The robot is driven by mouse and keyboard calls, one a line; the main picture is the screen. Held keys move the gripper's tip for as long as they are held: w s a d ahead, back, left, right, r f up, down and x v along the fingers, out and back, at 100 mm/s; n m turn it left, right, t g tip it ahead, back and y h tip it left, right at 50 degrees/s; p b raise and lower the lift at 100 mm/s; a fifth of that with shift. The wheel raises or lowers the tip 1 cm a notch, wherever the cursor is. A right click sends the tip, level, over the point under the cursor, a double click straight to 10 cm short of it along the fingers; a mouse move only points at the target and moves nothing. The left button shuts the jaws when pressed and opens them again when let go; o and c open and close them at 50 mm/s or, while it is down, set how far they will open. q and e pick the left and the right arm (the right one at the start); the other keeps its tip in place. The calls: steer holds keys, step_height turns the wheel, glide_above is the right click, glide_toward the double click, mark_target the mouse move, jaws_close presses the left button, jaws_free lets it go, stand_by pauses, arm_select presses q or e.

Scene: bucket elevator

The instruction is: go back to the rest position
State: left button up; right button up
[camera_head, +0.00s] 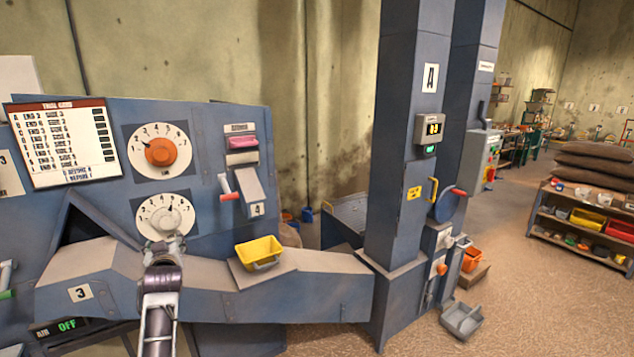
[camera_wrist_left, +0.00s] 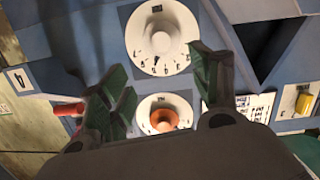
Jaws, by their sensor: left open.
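My left gripper (camera_head: 166,243) is in front of the control panel in the head view, just below the lower white dial (camera_head: 158,222). In the wrist view the fingers of my left gripper (camera_wrist_left: 158,62) are spread apart with nothing between them. The white dial (camera_wrist_left: 161,45) shows beyond the fingertips there. I cannot tell whether a fingertip touches it. The dial with the orange knob (camera_head: 160,152) is above; it also shows low in the wrist view (camera_wrist_left: 164,118). My right gripper is not in view.
A yellow bucket (camera_head: 259,252) stands on the sloped blue housing (camera_head: 310,275) right of my arm. A red-ended lever (camera_head: 230,195) sticks out of the panel. The tall blue column (camera_head: 403,140) stands further right. Open floor (camera_head: 540,310) and a shelf (camera_head: 580,235) lie beyond.

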arm_select(q)
steer(key=s+d+f+m+g+h, duration=0.25)
steer(key=s+d+f, duration=0.35)
steer(key=s+f, duration=0.3)
steer(key=s+d+f+m+g+h, duration=0.25)
steer(key=s+d+f, duration=0.25)
steer(key=s+f, duration=0.4)
steer(key=s+d+f+m+g+h, duration=0.1)
steer(key=s+d+f+g, duration=0.1)
steer(key=s+d, duration=0.35)
steer(key=s+d+f+m+g+h, duration=0.1)
steer(key=s+d+f+m, duration=0.15)
steer(key=s, duration=0.65)
steer(key=s+d+f+m+g+h, duration=0.1)
steer(key=s+d+f+g, duration=0.15)
steer(key=s, duration=0.45)
step_height(320, 180, down, 34)
steer(key=s+g, duration=0.1)
steer(key=s, duration=0.2)
steer(key=s+a+f+g, duration=0.1)
steer(key=s+a+f, duration=0.2)
steer(key=s+f, duration=1.5)
steer(key=s, duration=0.3)
steer(key=shift+s+a+f, duration=0.2)
steer(key=shift+s+f, duration=0.05)
steer(key=shift+f, duration=0.15)
steer(key=shift+s, duration=0.1)
